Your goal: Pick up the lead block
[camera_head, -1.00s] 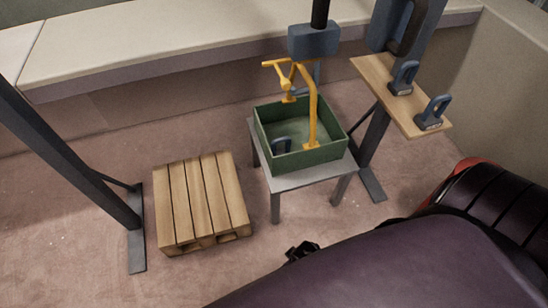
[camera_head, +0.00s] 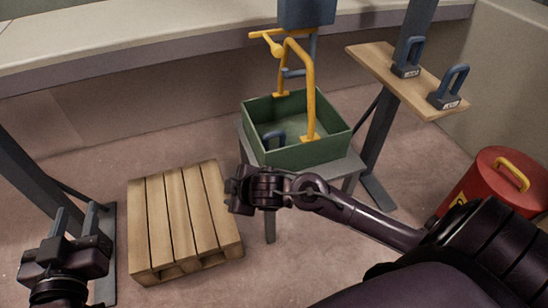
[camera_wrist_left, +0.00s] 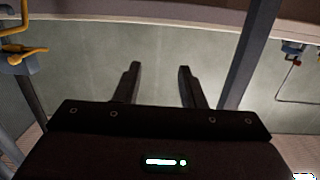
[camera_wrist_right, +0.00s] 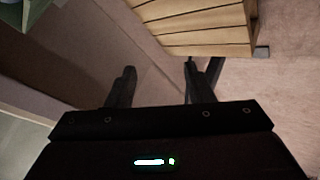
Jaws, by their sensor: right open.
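Two dark blocks with blue loop handles and pale labels stand on a wooden shelf at the upper right of the head view, a left one (camera_head: 407,69) and a right one (camera_head: 445,99). I cannot read which is the lead block. My left gripper (camera_head: 75,215) is open and empty at the lower left, far from the blocks. My right gripper (camera_head: 237,189) is open and empty, in front of the bin, between it and the pallet.
The bin stands on a grey table (camera_head: 344,168) with a yellow bent-tube frame (camera_head: 310,95) rising from it. A wooden pallet (camera_head: 180,225) lies on the floor. A red container with a yellow handle (camera_head: 495,185) is at right. A dark post supports the wooden shelf (camera_head: 385,71).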

